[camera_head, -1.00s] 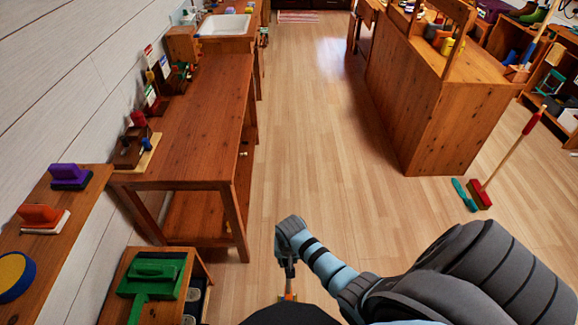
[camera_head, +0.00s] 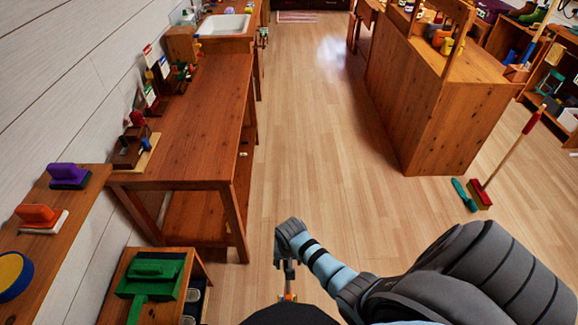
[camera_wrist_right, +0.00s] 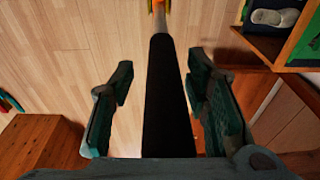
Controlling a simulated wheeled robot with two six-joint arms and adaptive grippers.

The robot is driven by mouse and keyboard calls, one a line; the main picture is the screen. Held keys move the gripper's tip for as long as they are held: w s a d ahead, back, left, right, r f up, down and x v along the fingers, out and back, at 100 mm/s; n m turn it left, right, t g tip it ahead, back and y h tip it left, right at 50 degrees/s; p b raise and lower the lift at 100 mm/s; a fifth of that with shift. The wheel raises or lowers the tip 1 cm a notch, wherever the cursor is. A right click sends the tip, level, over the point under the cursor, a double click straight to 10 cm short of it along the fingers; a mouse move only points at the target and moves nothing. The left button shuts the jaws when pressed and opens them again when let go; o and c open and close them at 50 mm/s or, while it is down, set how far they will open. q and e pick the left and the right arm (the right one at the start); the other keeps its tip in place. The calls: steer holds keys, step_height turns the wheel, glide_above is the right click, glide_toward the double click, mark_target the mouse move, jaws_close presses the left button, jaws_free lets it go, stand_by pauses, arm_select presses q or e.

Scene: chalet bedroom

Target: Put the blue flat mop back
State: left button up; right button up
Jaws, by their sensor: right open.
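My right gripper (camera_head: 287,270) hangs low over the floor in the head view, at the bottom middle. In the right wrist view its two fingers (camera_wrist_right: 160,80) stand apart, one on each side of a pole with a black grip (camera_wrist_right: 165,100). Gaps show between the fingers and the pole. The pole has a silver part and an orange-yellow collar at the top of the wrist view. A small orange bit shows below the gripper in the head view. No blue mop head is in sight, so I cannot tell if this pole is the flat mop's. My left gripper is out of view.
A long wooden table (camera_head: 200,120) stands left, with a low shelf (camera_head: 190,262) holding a green dustpan (camera_head: 152,280) nearer me. A wooden counter (camera_head: 460,125) stands right. A red-headed broom (camera_head: 481,195) leans beside a teal brush (camera_head: 463,194). The floor between is clear.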

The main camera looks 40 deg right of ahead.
steer(key=r+p, duration=0.1)
steer(key=r, duration=0.3)
steer(key=s+r+p, duration=0.1)
steer(key=r+p, duration=0.1)
steer(key=r, duration=0.2)
steer(key=a+r+p, duration=0.1)
steer(key=r+p, duration=0.1)
steer(key=r, duration=0.2)
steer(key=shift+s+r, duration=0.2)
steer(key=shift+r, duration=0.4)
